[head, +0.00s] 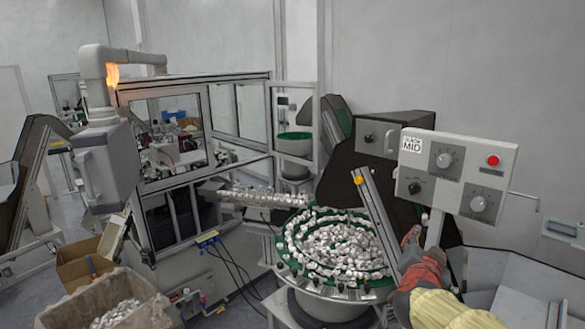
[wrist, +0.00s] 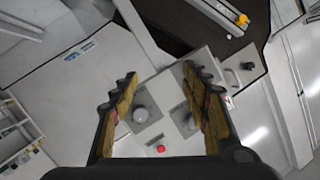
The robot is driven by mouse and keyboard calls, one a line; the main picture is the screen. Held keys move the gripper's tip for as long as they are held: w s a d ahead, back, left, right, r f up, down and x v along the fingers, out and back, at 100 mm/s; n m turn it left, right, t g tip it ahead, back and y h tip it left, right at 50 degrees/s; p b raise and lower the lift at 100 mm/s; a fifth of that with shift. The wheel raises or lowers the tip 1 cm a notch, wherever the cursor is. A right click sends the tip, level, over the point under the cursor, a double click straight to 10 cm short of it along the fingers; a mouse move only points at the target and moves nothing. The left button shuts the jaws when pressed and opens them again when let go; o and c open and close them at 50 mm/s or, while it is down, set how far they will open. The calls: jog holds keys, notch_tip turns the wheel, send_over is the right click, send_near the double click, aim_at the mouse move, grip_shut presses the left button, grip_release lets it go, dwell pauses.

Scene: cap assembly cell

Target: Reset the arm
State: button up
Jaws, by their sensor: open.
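My gripper (wrist: 160,74) is open and empty in the wrist view, its two dark fingers with worn yellow-brown pads spread apart. In the head view my gripper (head: 412,240) shows red and grey at the lower right, with my arm in a yellow sleeve behind it. It is just below the pale control panel (head: 455,170), beside the panel's post. In the wrist view the panel (wrist: 165,90) shows between and beyond the fingers, with round knobs and a red button (wrist: 160,148). I cannot tell whether the gripper touches the panel or post.
A round feeder bowl (head: 283,262) full of white caps stands left of the gripper. A slanted metal bar (head: 375,212) rises between bowl and panel. A framed glass enclosure (head: 170,135) and cardboard boxes (head: 92,258) are at the left. Open floor shows at the far left.

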jog(key=s+a+f+n+g+y+b, duration=0.25)
jog(key=s+a+f+n+y, duration=0.2)
jog(key=a+f, duration=0.4)
jog(key=s+a+f+n+g+y+b, duration=0.2)
jog(key=s+a+f+n+y+b, duration=0.25)
jog(key=a+f, duration=0.45)
jog(key=s+a+f+n+g+b, duration=0.1)
jog(key=s+f+b, duration=0.3)
jog(key=s, duration=0.4)
jog(key=s+f+n+g+h+b, duration=0.1)
jog(key=s+f+n+b, duration=0.2)
jog(key=s+f+b, duration=0.2)
jog(key=shift+s+a+f+g, duration=0.35)
jog(key=shift+s+f, duration=0.35)
jog(key=shift+s, duration=1.15)
